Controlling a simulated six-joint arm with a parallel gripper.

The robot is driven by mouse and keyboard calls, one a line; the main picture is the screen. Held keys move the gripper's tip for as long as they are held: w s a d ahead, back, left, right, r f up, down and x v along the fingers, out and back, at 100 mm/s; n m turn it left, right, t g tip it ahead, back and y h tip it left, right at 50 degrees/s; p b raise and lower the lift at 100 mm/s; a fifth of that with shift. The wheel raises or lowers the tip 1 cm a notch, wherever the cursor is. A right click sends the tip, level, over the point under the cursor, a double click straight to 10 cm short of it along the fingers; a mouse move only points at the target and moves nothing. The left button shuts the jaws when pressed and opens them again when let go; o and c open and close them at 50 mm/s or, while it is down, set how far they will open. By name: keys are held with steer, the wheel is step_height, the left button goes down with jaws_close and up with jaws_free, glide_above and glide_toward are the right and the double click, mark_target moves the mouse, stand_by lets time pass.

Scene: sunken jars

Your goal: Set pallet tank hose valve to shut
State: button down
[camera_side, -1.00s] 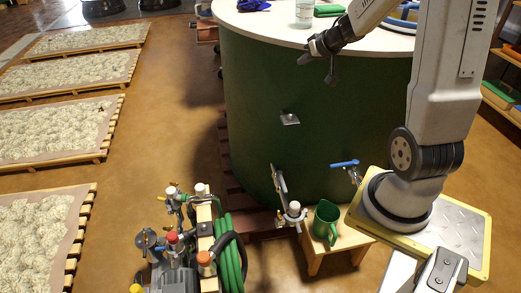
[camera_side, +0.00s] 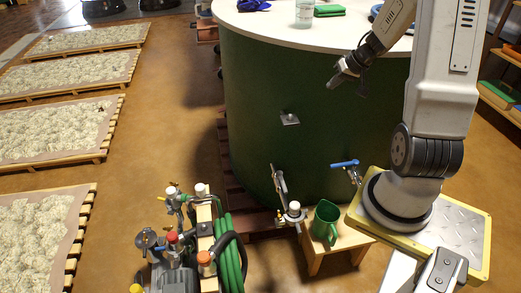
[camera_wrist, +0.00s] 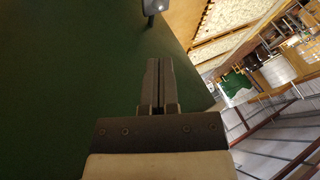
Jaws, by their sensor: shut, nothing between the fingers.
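The big green tank (camera_side: 310,110) stands on a brown pallet (camera_side: 233,190). Low on its wall is a valve fitting with a white cap (camera_side: 294,206), with a grey upright handle or bar (camera_side: 279,182) beside it. To its right, a valve with a blue lever (camera_side: 345,163) sticks out; the lever lies roughly level. I cannot tell which one is the hose valve, nor its setting. My gripper (camera_side: 333,84) is shut and empty in front of the tank's upper wall, well above both valves. In the wrist view, its closed fingers (camera_wrist: 160,65) show against the green wall.
A green jug (camera_side: 325,222) stands on a small wooden stool (camera_side: 345,240) below the blue lever. A pump rack with capped valves and green hoses (camera_side: 228,255) stands at front centre. A grey bracket (camera_side: 289,119) juts from the tank. Pallets of pale material (camera_side: 50,130) line the left; the floor between is clear.

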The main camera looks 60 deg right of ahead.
mark_target(282, 182)
step_height(282, 182, down, 39)
steer(key=shift+r, duration=0.15)
steer(key=shift+w, duration=0.1)
stand_by(0.3)
steer(key=w+a+f, duration=0.3)
steer(key=w+f, duration=0.5)
steer(key=f, duration=0.1)
steer(key=shift+a, duration=0.2)
stand_by(0.6)
steer(key=shift+w+a, duration=0.35)
steer(key=shift+a, duration=0.15)
stand_by(0.4)
